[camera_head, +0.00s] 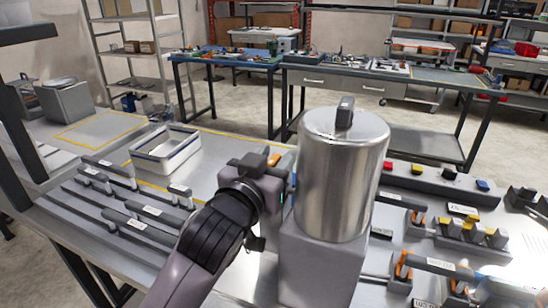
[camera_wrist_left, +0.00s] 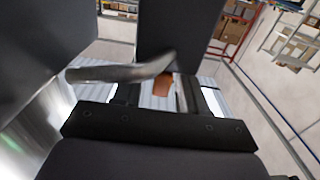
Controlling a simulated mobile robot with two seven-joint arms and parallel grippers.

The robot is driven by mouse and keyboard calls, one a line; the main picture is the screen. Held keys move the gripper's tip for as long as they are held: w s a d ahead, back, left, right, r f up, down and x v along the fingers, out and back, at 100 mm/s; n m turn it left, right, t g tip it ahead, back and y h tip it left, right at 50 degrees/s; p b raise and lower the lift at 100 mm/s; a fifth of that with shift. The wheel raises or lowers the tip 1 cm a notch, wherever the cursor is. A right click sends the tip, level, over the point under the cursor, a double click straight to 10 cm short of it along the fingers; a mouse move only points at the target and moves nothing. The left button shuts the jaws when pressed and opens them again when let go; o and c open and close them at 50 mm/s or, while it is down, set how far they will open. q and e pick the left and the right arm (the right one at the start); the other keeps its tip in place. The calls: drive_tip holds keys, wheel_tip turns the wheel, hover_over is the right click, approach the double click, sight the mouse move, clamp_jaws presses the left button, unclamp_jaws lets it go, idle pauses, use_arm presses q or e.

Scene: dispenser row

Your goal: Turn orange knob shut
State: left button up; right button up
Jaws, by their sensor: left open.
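A steel cylindrical dispenser (camera_head: 342,185) with a dark lid handle stands on a grey pedestal (camera_head: 318,262). My left gripper (camera_head: 268,176) is at the dispenser's left side, close to it, and open. A small orange part (camera_head: 274,160), likely the knob, shows just beyond the gripper. In the left wrist view, an orange piece (camera_wrist_left: 163,85) shows low beside one dark finger, with a curved metal piece (camera_wrist_left: 120,72) reaching across between the fingers. I cannot tell whether the fingers touch the knob. My right gripper is not in view.
A white open tray (camera_head: 165,152) and several grey bars with handles (camera_head: 128,200) lie on the left of the table. Labelled fixtures with orange handles (camera_head: 402,265) and coloured buttons (camera_head: 448,172) fill the right. The table between tray and dispenser has some free room.

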use_arm(q)
clamp_jaws()
